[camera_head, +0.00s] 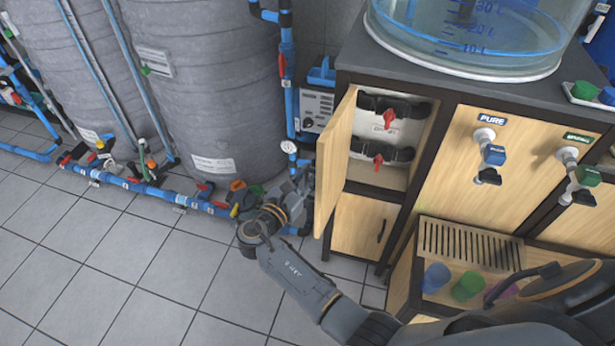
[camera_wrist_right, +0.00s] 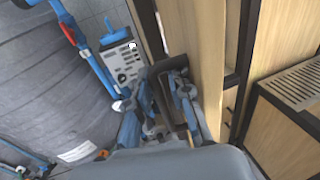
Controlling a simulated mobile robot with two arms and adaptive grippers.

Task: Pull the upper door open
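The upper door (camera_head: 338,155) is a light wood panel on the cabinet's left compartment. It stands swung well open, its face turned to the left, and shows edge-on in the head view. In the right wrist view the door (camera_wrist_right: 203,45) runs down the middle. My right gripper (camera_head: 297,195) is at the door's outer face. In the right wrist view my right gripper (camera_wrist_right: 165,112) has its fingers on both sides of the dark door handle (camera_wrist_right: 168,88) and looks closed on it. The head view hides the handle. My left gripper is not in view.
Inside the open compartment are two red valves (camera_head: 389,118). A lower door (camera_head: 360,225) is closed below. Grey tanks (camera_head: 215,80) and blue pipes (camera_head: 150,190) stand left. A grey box (camera_head: 315,108) is behind the door. Tiled floor (camera_head: 120,270) is clear in front.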

